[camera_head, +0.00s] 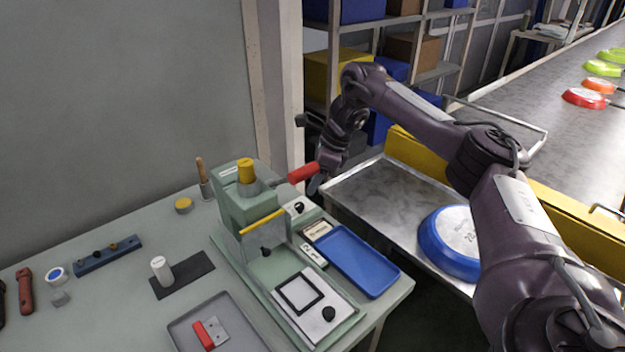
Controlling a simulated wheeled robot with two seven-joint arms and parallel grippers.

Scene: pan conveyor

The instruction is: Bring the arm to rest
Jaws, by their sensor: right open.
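My right arm reaches in from the lower right and bends down at the far side of the green bench press (262,222). My right gripper (318,180) is open at the end of the press's red lever handle (302,173). The handle's tip overlaps the fingers in the picture; I cannot tell whether they touch or whether it lies between them. My left gripper is not in view.
The green table holds a blue tray (352,262), a grey tray (178,333), a white cylinder on a dark mat (195,284) and small tools. A blue pan (432,250) lies on a metal surface under my arm. The conveyor (535,105) carries several coloured pans. Shelves stand behind.

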